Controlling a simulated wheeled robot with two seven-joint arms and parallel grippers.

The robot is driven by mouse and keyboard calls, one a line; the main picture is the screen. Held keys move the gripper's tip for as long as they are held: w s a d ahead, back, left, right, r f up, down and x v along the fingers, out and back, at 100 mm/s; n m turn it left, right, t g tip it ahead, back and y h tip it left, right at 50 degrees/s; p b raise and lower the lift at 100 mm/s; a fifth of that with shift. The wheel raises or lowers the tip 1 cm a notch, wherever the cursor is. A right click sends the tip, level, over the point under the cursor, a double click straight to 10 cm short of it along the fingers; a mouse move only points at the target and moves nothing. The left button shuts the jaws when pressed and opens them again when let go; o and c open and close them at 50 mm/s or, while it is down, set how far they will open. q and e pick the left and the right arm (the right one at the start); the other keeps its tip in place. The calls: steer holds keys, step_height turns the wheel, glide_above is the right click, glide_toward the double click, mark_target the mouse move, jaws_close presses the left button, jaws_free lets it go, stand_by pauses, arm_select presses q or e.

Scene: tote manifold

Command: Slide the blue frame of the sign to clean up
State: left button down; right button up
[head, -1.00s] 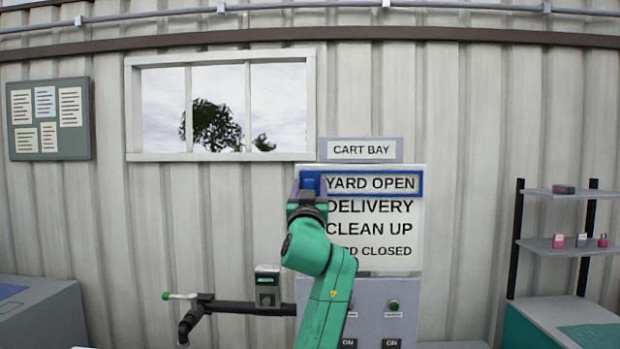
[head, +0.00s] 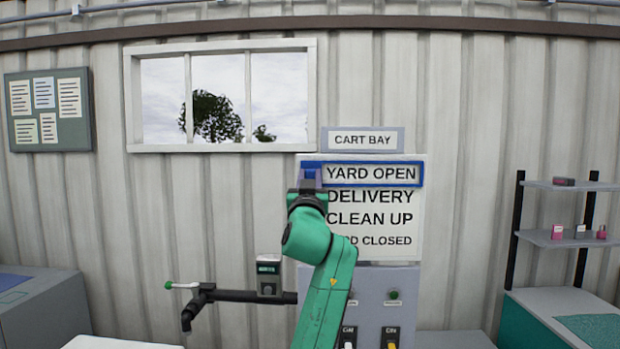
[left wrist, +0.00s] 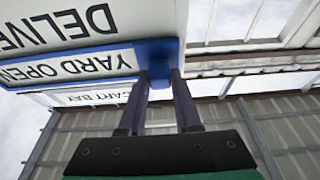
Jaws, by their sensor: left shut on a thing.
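The sign (head: 375,225) is a white board on the wall with the lines YARD OPEN, DELIVERY, CLEAN UP and a partly covered one ending in CLOSED. Its blue frame (head: 422,174) is around YARD OPEN, the top line. My left gripper (head: 311,177) is at the frame's left end, shut on its blue tab. The left wrist view shows the two fingers (left wrist: 162,80) on either side of the blue tab (left wrist: 158,50), with the sign upside down. My green left arm covers the lower left of the sign. My right gripper is not in view.
A CART BAY plate (head: 362,140) is above the sign. A grey panel (head: 372,290) with buttons and switches is below it. A black pipe with a green-tipped lever (head: 185,285) is at the lower left. Shelves (head: 570,238) with small items stand at the right.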

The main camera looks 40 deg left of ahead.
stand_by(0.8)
arm_select(q)
step_height(320, 180, down, 12)
steer(key=b, duration=1.1)
steer(key=shift+r, duration=0.15)
steer(key=c, duration=0.6)
jaws_free()
steer(key=shift+w, duration=0.1)
steer(key=b+v, duration=0.6)
steer(key=v, duration=0.8)
steer(key=shift+s+d+b, duration=0.15)
steer(key=shift+s+b, duration=0.1)
steer(key=shift+b, duration=0.1)
